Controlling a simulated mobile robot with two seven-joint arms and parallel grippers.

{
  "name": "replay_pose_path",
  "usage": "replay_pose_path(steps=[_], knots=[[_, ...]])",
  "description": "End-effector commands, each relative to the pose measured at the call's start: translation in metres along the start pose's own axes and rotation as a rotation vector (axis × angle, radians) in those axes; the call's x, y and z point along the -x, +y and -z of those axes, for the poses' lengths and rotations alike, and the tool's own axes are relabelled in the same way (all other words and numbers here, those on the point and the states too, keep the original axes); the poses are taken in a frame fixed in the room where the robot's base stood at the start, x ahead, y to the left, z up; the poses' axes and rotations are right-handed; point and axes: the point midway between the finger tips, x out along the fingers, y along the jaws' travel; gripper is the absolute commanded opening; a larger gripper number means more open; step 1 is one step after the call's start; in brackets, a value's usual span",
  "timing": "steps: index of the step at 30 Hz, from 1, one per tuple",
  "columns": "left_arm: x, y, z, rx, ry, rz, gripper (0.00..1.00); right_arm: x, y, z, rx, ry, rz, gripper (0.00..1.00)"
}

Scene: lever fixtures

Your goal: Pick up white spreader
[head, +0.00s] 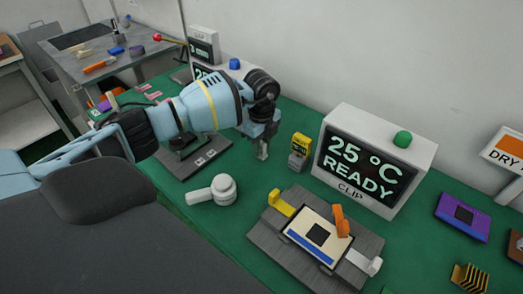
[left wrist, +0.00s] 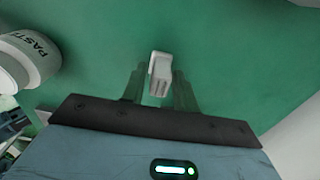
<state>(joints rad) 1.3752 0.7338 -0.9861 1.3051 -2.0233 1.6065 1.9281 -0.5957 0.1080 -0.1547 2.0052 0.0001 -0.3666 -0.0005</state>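The white spreader (left wrist: 160,72) is a small pale block, seen nearly end-on in the left wrist view. It sits between the two fingers of my left gripper (left wrist: 160,88), which look closed against its sides. In the head view my left gripper (head: 262,140) points down over the green mat, behind the white jar, with a pale grey piece hanging at its tip. Whether the spreader's lower end touches the mat is hard to tell. My right gripper is not in view.
A yellow-topped block (head: 299,148) and a CLIP display (head: 368,165) stand to the right. A grey fixture (head: 270,222) with levers lies in front.

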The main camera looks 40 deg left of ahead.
Motion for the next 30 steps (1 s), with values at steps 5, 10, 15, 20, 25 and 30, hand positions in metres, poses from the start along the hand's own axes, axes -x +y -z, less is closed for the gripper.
replay_pose_path(steps=[5, 10, 15, 20, 25, 30], knots=[[0.000, 0.000, 0.000, 0.000, 0.000, 0.000, 0.06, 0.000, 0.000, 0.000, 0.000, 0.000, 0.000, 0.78], [0.001, 0.000, 0.000, 0.000, 0.000, 0.001, 0.00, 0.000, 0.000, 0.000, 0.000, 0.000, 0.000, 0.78], [0.003, 0.000, 0.000, 0.000, 0.000, 0.001, 0.00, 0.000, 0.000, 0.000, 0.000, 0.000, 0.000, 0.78], [0.022, -0.001, 0.000, 0.000, 0.000, 0.006, 0.00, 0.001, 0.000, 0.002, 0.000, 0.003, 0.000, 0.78], [0.055, -0.001, 0.000, 0.000, 0.000, 0.006, 0.00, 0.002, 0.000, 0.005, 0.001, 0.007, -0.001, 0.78], [0.083, -0.001, 0.000, 0.000, 0.000, 0.004, 0.00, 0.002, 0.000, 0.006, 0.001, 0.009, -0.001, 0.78]])
